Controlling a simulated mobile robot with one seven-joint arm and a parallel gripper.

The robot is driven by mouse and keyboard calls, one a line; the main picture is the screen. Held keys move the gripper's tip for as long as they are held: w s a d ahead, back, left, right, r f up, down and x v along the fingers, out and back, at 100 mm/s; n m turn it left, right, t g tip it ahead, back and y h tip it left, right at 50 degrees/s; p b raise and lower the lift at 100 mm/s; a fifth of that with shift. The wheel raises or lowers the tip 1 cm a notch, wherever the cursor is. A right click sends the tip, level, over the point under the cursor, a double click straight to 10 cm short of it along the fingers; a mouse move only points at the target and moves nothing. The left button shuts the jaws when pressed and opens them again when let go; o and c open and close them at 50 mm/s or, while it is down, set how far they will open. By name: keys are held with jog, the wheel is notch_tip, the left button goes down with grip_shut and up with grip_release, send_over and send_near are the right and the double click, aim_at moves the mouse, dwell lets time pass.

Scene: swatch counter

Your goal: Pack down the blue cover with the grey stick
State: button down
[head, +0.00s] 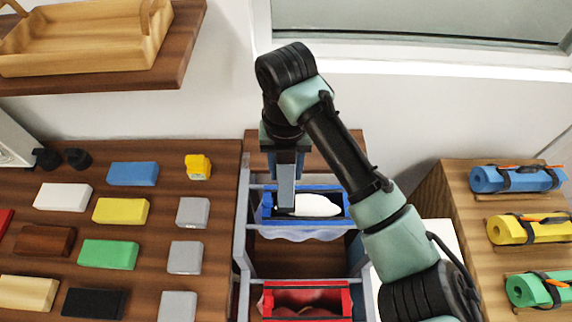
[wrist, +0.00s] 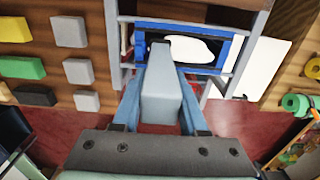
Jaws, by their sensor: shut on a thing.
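My gripper (head: 284,148) is shut on the grey stick (head: 286,184), which points down from the jaws. In the wrist view the blue fingers of the gripper (wrist: 160,100) stand on either side of the stick (wrist: 162,85). The stick's lower end is over the left part of a blue rectangular frame (head: 349,208), the only blue cover-like thing I see on the rack. A white rounded thing (head: 318,205) lies inside the frame, right of the stick. The frame also shows in the wrist view (wrist: 138,45). I cannot tell whether the stick touches anything inside.
A grey rack (head: 240,238) holds the blue frame and a red frame (head: 345,300) nearer me. Left is a counter (head: 145,215) with several coloured blocks. Right is a wooden stand (head: 460,195) with rolled mats. A wooden tray (head: 85,60) sits on a shelf upper left.

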aim_at(286, 189)
jog(key=shift+f+b, duration=2.9)
jog(key=shift+f, duration=1.2)
jog(key=shift+r, duration=0.25)
jog(key=shift+r+p, duration=4.5)
jog(key=shift+r, duration=1)
